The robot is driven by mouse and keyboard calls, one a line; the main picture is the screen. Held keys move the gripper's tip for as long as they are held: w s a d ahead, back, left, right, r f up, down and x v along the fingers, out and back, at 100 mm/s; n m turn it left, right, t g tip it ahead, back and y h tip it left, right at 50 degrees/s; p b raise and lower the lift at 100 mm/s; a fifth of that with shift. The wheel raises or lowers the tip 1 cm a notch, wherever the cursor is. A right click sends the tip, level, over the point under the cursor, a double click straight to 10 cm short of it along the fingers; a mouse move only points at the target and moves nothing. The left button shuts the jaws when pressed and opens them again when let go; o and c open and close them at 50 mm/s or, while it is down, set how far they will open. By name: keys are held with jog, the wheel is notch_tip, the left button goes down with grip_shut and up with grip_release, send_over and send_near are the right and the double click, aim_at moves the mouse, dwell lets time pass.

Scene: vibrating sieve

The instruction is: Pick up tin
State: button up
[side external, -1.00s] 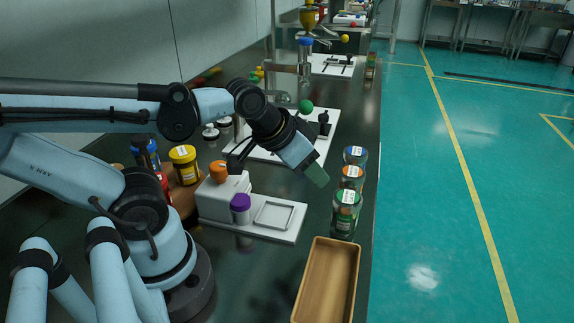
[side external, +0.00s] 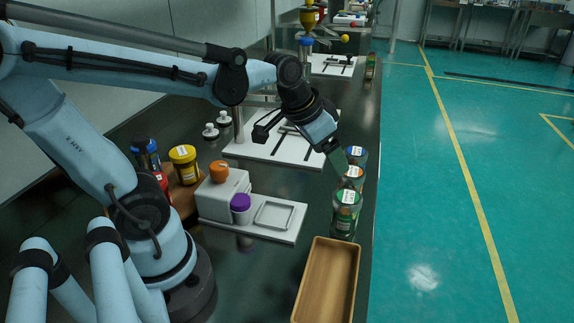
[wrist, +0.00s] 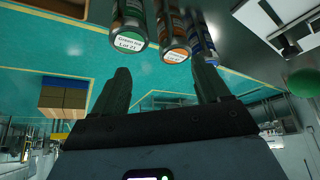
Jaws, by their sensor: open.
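Three lidded jars stand in a row along the bench's right edge: a green-lidded jar (side external: 345,219) nearest the camera, an orange-lidded jar (side external: 356,174) and a blue-lidded jar (side external: 357,153). I cannot tell which one is the tin. My gripper (side external: 343,163) is tilted down beside the orange and blue jars, and its fingers partly cover them. In the wrist view my gripper (wrist: 160,85) is open and empty. The green-lidded jar (wrist: 129,28), orange-lidded jar (wrist: 172,38) and blue-lidded jar (wrist: 203,42) show beyond the fingertips.
An empty wooden tray (side external: 309,293) lies in front of the jars. A yellow-lidded jar (side external: 184,163) stands farther left. The floor lies beyond the bench's right edge.

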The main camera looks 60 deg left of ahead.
jog(key=m+g, duration=0.1)
send_near(351, 171)
jog(key=f, duration=0.1)
jog(key=x, duration=0.7)
jog(key=shift+w+f, duration=0.2)
jog(key=shift+w, duration=0.1)
jog(key=shift+s+x, duration=0.2)
jog(key=shift+x, duration=1.2)
jog(key=shift+s+x, duration=0.15)
jog(key=shift+x, duration=1.2)
jog(key=shift+d+f, duration=0.15)
jog(key=c, duration=0.8)
